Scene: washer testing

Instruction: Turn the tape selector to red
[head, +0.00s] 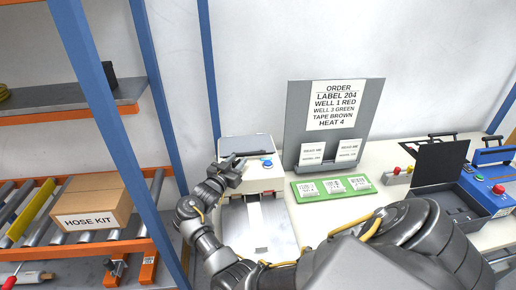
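My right gripper (236,164) is over the left part of the top of a white machine (265,182), left of its blue button (266,162). The gripper is small and dark here, and I cannot tell whether its fingers are apart or closed on something. I cannot make out the tape selector or its setting; the gripper covers part of the machine's top. An order sheet (337,105) on the grey upright panel reads "TAPE BROWN". My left gripper is not in view.
A green tray (316,197) with white cards lies right of the machine. Farther right are a black panel (438,163) and a blue device (490,188). A hose kit box (92,203) rests on the left roller shelf. My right arm crosses the front of the bench.

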